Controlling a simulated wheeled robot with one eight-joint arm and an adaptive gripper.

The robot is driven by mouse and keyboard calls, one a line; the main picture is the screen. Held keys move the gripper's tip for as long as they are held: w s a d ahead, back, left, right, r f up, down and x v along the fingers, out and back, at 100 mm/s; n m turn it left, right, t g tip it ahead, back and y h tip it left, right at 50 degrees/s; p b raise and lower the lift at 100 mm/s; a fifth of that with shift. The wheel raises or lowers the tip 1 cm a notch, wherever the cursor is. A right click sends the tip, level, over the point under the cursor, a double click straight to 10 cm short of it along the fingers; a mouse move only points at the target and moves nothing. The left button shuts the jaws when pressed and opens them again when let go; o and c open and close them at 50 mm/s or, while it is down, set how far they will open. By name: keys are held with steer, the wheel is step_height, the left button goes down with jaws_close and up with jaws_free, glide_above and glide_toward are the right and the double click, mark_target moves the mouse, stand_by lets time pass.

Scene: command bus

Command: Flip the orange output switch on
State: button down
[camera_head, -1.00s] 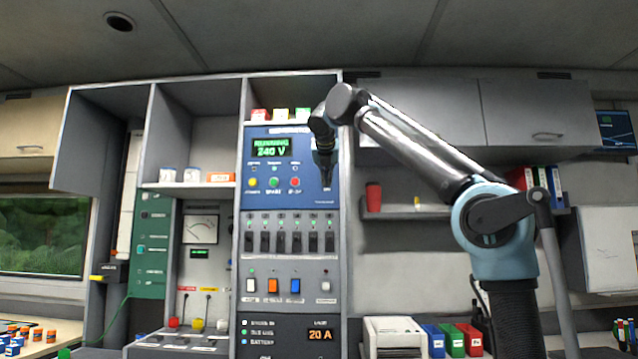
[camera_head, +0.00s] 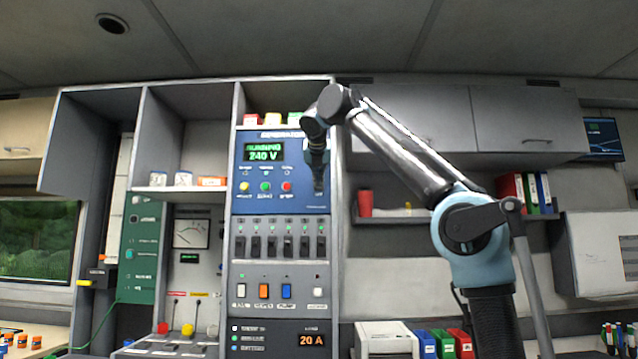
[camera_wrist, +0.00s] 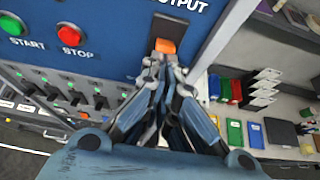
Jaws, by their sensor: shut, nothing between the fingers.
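The orange output switch (camera_wrist: 166,46) is on the blue generator panel (camera_wrist: 115,42), just under the OUTPUT label in the wrist view. My gripper (camera_wrist: 165,62) is shut and empty. Its fingertips are right at the lower edge of the switch; I cannot tell whether they touch it. In the head view my gripper (camera_head: 318,189) points down in front of the right side of the blue panel (camera_head: 245,200) and hides the switch there. Whether the switch is on or off cannot be told.
Green START (camera_wrist: 12,24) and red STOP (camera_wrist: 70,35) buttons sit left of the switch. The display (camera_head: 264,150) reads 240 V. Below are breakers (camera_head: 272,246) and a separate orange rocker (camera_head: 263,291). A shelf (camera_head: 440,217) with a red cup is at right.

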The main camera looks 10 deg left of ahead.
steer(key=v, duration=1.1)
steer(key=shift+s+r, duration=0.2)
steer(key=shift+s, duration=0.1)
steer(key=shift+d, duration=0.15)
